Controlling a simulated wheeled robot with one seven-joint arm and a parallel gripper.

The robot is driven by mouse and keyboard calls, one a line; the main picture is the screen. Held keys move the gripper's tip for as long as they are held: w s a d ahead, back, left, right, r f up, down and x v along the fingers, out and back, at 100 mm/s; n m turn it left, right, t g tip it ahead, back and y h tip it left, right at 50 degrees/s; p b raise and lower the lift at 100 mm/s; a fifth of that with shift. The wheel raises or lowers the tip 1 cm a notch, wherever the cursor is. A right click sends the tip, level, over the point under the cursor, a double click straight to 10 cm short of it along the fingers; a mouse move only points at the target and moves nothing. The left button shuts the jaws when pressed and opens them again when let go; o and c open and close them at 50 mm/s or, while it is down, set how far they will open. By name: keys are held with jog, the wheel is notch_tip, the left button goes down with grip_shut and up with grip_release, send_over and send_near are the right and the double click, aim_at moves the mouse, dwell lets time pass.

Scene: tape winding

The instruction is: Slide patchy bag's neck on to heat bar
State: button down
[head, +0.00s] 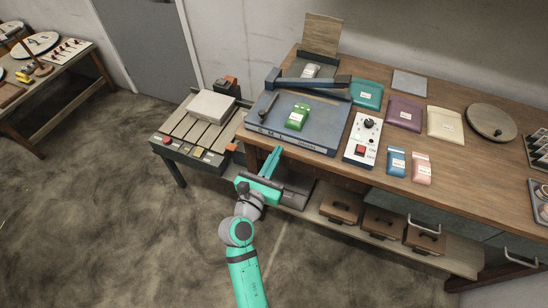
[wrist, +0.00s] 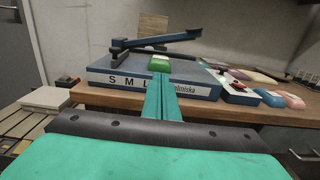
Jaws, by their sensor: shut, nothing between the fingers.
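A green bag (head: 298,117) with a pale label lies on the flat blue-grey plate of the sealer (head: 272,130); I cannot make out clearly whether it is patchy. A long bar (head: 310,82) spans the back of the sealer, behind the bag and apart from it. In the wrist view the bar (wrist: 155,42) sits raised above the plate, and the green bag (wrist: 158,66) shows just beyond my fingertips. My gripper (head: 277,151) is shut and empty at the sealer's front edge. Its shut fingers (wrist: 159,82) point toward the bag and partly hide the S M L front.
A control box (head: 362,138) with a red switch stands right of the sealer. Teal (head: 367,94), purple (head: 404,114), cream (head: 445,124), blue (head: 396,161) and pink (head: 421,168) bags lie on the wooden bench. A roller side table (head: 190,135) holds a pale block (head: 211,106) at left.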

aim_at(292, 124)
jog(key=x, duration=1)
